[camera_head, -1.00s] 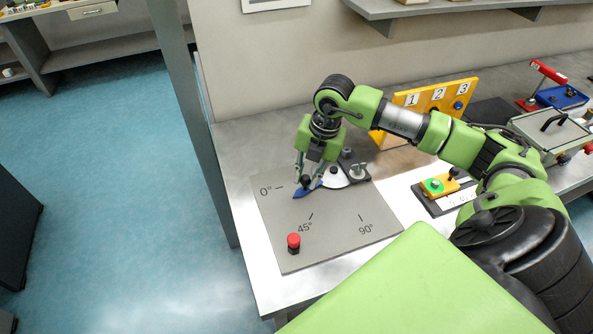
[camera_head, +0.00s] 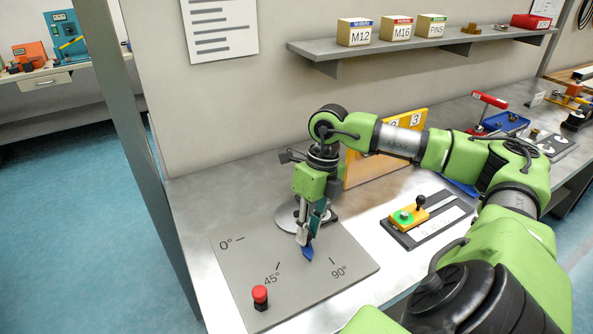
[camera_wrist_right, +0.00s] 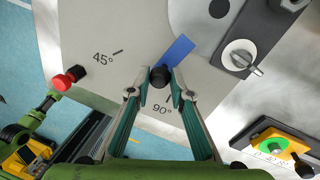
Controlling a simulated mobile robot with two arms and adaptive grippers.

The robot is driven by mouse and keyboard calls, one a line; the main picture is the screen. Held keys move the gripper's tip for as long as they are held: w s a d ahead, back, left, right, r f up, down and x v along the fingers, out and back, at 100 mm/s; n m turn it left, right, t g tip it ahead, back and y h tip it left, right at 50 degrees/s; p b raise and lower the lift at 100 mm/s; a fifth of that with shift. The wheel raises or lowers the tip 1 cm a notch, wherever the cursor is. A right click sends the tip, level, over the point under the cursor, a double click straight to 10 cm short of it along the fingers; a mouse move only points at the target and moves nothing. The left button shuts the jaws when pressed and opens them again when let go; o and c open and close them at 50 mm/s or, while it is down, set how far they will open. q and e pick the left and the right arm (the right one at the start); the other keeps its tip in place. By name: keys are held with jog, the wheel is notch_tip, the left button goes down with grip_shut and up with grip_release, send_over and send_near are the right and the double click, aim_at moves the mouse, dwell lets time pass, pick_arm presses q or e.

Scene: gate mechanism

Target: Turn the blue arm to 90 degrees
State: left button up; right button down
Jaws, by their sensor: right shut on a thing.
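The blue arm (camera_head: 308,252) pivots from a round grey base on a grey dial plate (camera_head: 240,270) marked 0°, 45° and 90°. Its tip points between the 45° and 90° marks. In the right wrist view the blue arm (camera_wrist_right: 178,52) runs from the disc to a black knob (camera_wrist_right: 161,78). My right gripper (camera_head: 305,238) is shut on this knob; its fingertips (camera_wrist_right: 160,84) sit on either side of it. In the head view the gripper hides the knob and much of the blue arm. My left gripper is not in view.
A red button (camera_head: 260,294) stands at the plate's front left corner. A yellow slider block with a green button (camera_head: 404,217) is on the right. A yellow numbered panel (camera_head: 375,165) stands behind my right arm.

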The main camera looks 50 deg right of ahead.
jog(key=shift+s+d+n+g+b, duration=0.15)
jog(key=shift+s+d+n+b, duration=0.15)
jog(key=shift+d+n, duration=0.5)
jog(key=shift+s+d+n+g+b, duration=0.15)
jog(key=shift+s+d+n+b, duration=0.1)
jog(key=shift+d+n, duration=0.55)
jog(key=shift+a+r, duration=0.1)
jog(key=c, duration=1.8)
grip_release()
jog(key=r, duration=0.4)
jog(key=d+r, duration=0.1)
jog(key=r, duration=0.2)
jog(key=d+r, duration=0.1)
jog(key=r, duration=0.3)
jog(key=shift+w+r, duration=0.3)
jog(key=shift+r, duration=0.05)
